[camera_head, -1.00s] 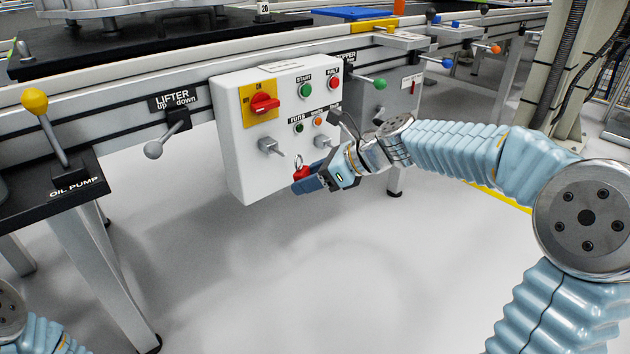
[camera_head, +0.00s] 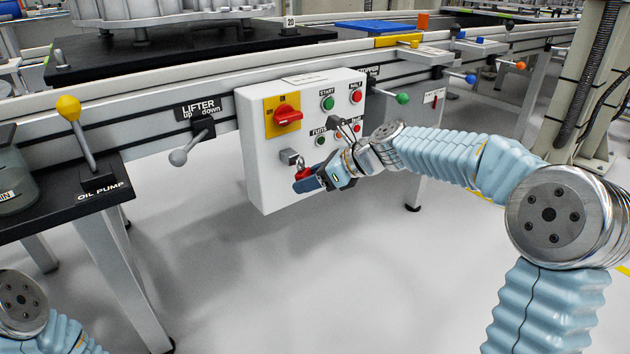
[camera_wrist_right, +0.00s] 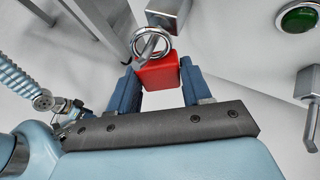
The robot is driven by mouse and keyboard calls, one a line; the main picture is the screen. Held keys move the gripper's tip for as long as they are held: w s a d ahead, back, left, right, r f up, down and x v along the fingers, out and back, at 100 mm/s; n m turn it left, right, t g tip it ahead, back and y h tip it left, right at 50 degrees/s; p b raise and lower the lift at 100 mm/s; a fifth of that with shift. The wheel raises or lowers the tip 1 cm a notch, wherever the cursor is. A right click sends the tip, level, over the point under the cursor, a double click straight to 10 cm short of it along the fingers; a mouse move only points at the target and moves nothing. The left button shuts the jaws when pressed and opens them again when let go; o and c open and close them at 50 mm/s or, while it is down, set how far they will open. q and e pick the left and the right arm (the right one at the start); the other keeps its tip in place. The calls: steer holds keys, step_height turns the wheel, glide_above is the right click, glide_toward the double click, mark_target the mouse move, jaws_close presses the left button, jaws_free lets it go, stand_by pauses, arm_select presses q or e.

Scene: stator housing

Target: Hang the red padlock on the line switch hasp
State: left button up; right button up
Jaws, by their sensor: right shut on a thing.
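The red padlock (camera_head: 303,174) is held in front of the white switch box, just below a grey hasp block (camera_head: 289,156) under the red rotary switch. My right gripper (camera_head: 307,184) is shut on the padlock's body. In the right wrist view the padlock (camera_wrist_right: 158,73) sits between the blue fingers (camera_wrist_right: 160,88), with its round metal shackle (camera_wrist_right: 152,43) upward. The hasp's peg (camera_wrist_right: 147,47) lines up with the shackle's opening and appears to reach into it; how deep I cannot tell.
The white switch box (camera_head: 262,180) carries the red rotary switch (camera_head: 287,117) and several buttons. A second grey peg (camera_wrist_right: 308,84) stands to the right in the wrist view. The lifter lever (camera_head: 182,156) juts out left of the box. The floor below is clear.

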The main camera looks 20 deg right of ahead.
steer(key=shift+w+f, duration=0.1)
steer(key=shift+f, duration=0.2)
stand_by(0.4)
steer(key=o, duration=1.2)
steer(key=shift+d+r, duration=0.1)
steer(key=shift+p+v, duration=1.1)
steer(key=shift+v, duration=1)
